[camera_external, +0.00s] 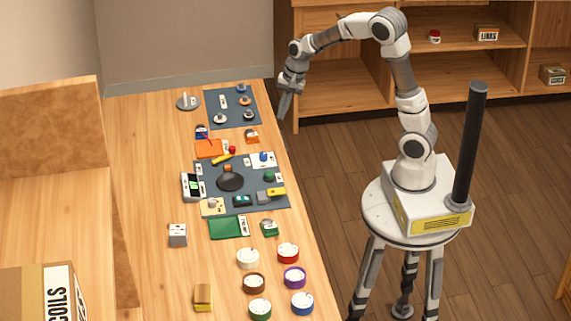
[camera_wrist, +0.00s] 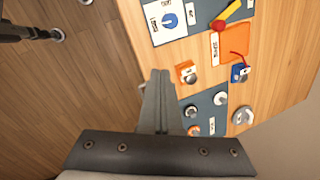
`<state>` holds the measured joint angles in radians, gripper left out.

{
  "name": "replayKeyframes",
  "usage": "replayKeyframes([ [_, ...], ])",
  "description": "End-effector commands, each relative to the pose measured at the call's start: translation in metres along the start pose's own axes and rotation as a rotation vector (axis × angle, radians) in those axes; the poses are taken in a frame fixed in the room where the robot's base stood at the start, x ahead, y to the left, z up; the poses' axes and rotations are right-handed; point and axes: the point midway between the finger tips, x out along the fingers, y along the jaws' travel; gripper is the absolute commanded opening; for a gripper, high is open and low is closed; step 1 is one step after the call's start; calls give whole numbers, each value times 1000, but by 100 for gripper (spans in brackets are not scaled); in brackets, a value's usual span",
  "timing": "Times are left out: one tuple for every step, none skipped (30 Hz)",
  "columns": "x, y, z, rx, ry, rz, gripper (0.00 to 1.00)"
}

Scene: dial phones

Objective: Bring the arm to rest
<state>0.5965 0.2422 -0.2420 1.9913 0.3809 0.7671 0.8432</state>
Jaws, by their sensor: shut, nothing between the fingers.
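My gripper (camera_external: 285,104) hangs at the end of my raised, bent arm, off the right edge of the wooden table near its far end. Its fingers point down. In the wrist view the two grey fingers of my gripper (camera_wrist: 158,78) lie side by side, closed together with nothing between them. The fingers appear beside the table edge, apart from the things on the table.
The table (camera_external: 150,140) bears dark mats (camera_external: 232,108) with small parts and several round coloured containers (camera_external: 294,278) at the near end. A wooden shelf (camera_external: 335,104) stands behind my arm. Open floor (camera_external: 335,190) lies between the table and my base.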

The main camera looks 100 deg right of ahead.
Motion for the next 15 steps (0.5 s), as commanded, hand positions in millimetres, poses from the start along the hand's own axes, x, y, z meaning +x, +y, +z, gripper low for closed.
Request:
replayKeyframes([
  [-9,6,21,-122,8,-3,0],
  [-14,10,31,-192,14,-2,0],
  [-20,16,44,-288,23,0,0],
  [-24,20,53,-358,30,0,0],
  [-28,26,62,-428,37,1,0],
  [-34,33,73,-523,47,2,0],
  [-38,38,81,-594,55,2,0],
  [-42,44,88,-664,63,2,0],
  [-46,52,98,-758,74,2,0],
  [-49,58,104,-828,84,1,0],
  [-52,65,110,-899,94,0,0],
  [-56,73,118,-992,108,-1,0],
  [-58,80,123,-1062,118,-1,0],
  [-76,81,132,-1125,124,-11,0],
  [-104,81,150,-1195,117,-32,0],
])
